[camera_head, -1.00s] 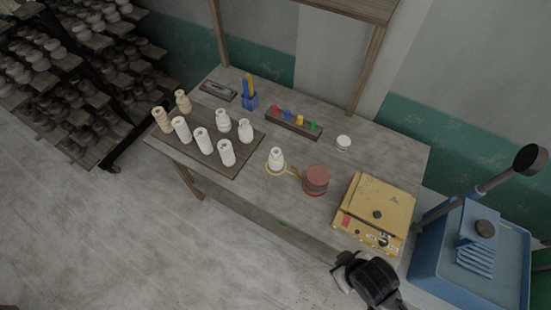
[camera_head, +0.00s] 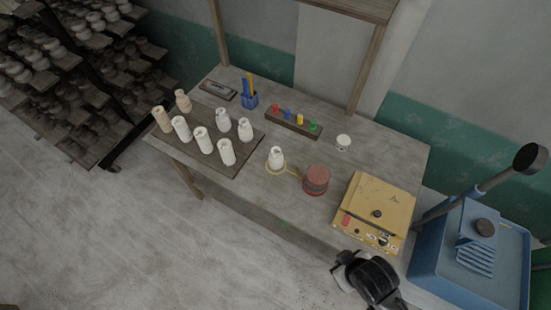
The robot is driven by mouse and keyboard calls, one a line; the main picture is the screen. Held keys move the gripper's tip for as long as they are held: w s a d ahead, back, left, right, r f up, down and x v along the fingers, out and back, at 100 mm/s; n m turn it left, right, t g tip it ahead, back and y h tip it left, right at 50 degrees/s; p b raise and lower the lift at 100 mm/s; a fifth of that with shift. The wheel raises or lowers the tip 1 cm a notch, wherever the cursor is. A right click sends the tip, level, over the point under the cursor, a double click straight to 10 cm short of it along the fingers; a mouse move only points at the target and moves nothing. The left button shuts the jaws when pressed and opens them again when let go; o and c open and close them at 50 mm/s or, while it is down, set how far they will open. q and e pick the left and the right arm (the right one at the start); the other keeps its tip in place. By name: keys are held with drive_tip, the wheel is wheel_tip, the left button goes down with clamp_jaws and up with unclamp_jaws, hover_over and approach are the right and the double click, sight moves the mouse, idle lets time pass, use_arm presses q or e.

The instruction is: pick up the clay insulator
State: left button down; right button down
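Several pale clay insulators (camera_head: 201,140) stand upright on a dark board (camera_head: 236,167) at the left of the workbench. Two at the board's far left corner look more tan (camera_head: 162,119). One more white insulator (camera_head: 276,157) stands apart on the bench, at a yellow ring with a handle (camera_head: 291,172). A black and white part (camera_head: 372,280) at the bottom, by the bench's front edge, looks like my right arm's end. Its fingers cannot be made out. It is well apart from the insulators. My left gripper is not in view.
A red-brown round block (camera_head: 316,180) and a yellow scale-like box (camera_head: 374,212) stand right of the lone insulator. Behind are a rack of coloured pieces (camera_head: 293,124), a blue pen cup (camera_head: 249,101) and a white jar (camera_head: 343,142). A blue lever machine (camera_head: 474,252) stands far right.

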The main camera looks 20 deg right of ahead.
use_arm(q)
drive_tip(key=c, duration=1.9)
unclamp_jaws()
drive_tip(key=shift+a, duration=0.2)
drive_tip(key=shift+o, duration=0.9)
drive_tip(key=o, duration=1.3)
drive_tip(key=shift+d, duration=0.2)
